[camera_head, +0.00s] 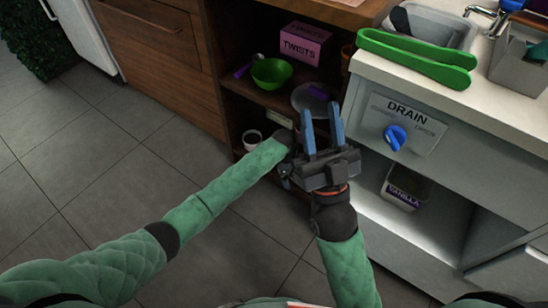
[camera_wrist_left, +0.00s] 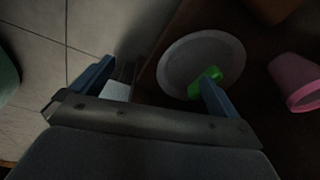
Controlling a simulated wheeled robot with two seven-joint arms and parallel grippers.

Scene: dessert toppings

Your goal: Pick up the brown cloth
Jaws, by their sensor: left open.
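I cannot make out a brown cloth in either view. My right gripper (camera_head: 322,112) is in front of the shelf unit, its two blue fingers apart with nothing between them. My left arm reaches toward the lower shelves, and its gripper is hidden behind the right one in the head view. In the left wrist view, my left gripper (camera_wrist_left: 153,72) is open, with its fingers apart. A pale round plate (camera_wrist_left: 200,62) lies beside its right finger, with a small bright green object (camera_wrist_left: 204,82) at the plate's edge.
The wooden shelf holds a pink TWISTS box (camera_head: 304,44), a green bowl (camera_head: 271,72) and a grey plate (camera_head: 312,97). A pink cup (camera_wrist_left: 296,82) is at the right of the wrist view. A counter with green tongs (camera_head: 415,57) and a DRAIN knob (camera_head: 395,137) stands right. The floor at left is clear.

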